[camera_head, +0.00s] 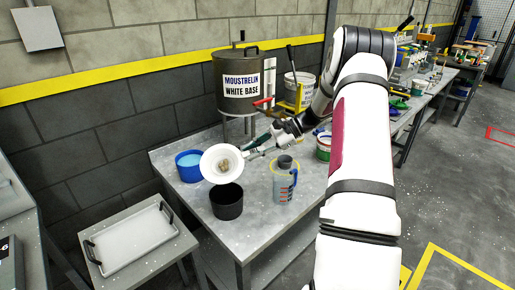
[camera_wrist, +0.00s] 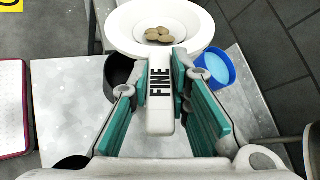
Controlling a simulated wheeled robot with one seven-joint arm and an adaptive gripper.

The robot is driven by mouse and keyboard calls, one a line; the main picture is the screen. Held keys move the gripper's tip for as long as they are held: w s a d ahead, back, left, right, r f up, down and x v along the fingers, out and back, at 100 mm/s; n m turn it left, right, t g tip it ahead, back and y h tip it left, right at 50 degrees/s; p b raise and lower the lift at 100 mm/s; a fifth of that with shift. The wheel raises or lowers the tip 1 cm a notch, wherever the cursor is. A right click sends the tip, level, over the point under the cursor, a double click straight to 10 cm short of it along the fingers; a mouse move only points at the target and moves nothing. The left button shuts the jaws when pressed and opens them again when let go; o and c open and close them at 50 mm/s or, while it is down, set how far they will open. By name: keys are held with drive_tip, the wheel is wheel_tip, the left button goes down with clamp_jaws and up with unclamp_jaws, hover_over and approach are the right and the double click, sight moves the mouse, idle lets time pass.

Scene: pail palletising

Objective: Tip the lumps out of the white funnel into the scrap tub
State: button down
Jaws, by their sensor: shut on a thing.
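The white funnel (camera_head: 214,166) is held up by my gripper (camera_head: 258,146), tilted with its wide mouth facing the head camera. In the wrist view my gripper (camera_wrist: 161,95) has its green-padded fingers shut on the funnel's handle, marked FINE. Several brownish lumps (camera_wrist: 159,35) lie in the funnel's bowl (camera_wrist: 125,30); they also show in the head view (camera_head: 225,165). The black tub (camera_head: 227,203), which looks like the scrap tub, stands on the table just below and right of the funnel. In the wrist view the tub (camera_wrist: 118,72) is partly hidden behind the funnel and handle.
A blue tub (camera_head: 188,168) with light blue contents stands behind left of the funnel. The MOUSTRELIN vat (camera_head: 243,85) stands behind. A tray (camera_head: 132,240) lies on a lower table.

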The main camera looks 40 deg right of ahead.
drive_tip(key=shift+s+a+r+n+t+h+p, duration=0.25)
drive_tip(key=shift+s+r+n+t+h+p, duration=0.3)
drive_tip(key=shift+p, duration=0.5)
drive_tip(key=shift+s+a+f+n+t+h+p, duration=0.1)
drive_tip(key=shift+s+a+n+t+h+p, duration=0.25)
drive_tip(key=shift+n+t+h+p, duration=0.35)
drive_tip(key=shift+s+a+n+t+h+p, duration=0.15)
drive_tip(key=shift+a+n+t+h+p, duration=0.2)
drive_tip(key=shift+n, duration=0.25)
drive_tip(key=shift+s+a+n+t+h+p, duration=0.2)
drive_tip(key=shift+n+t, duration=0.2)
drive_tip(key=shift+n, duration=0.15)
drive_tip(key=shift+s+a+f+n+t, duration=0.1)
drive_tip(key=shift+n+t, duration=0.2)
drive_tip(key=shift+n, duration=0.1)
drive_tip(key=b, duration=0.1)
drive_tip(key=n+t+h+b, duration=0.1)
drive_tip(key=shift+s+a+f+n+t+b, duration=0.2)
drive_tip(key=shift+a+f+n+t+b, duration=0.1)
drive_tip(key=shift+a+f+b, duration=0.1)
drive_tip(key=n+t+b, duration=0.1)
drive_tip(key=b, duration=0.1)
drive_tip(key=s+n+t+b, duration=0.1)
drive_tip(key=b, duration=0.2)
drive_tip(key=shift+a+f+n+h, duration=0.3)
drive_tip(key=shift+a+f+n, duration=0.05)
drive_tip(key=shift+n, duration=0.05)
drive_tip(key=shift+s+r, duration=0.1)
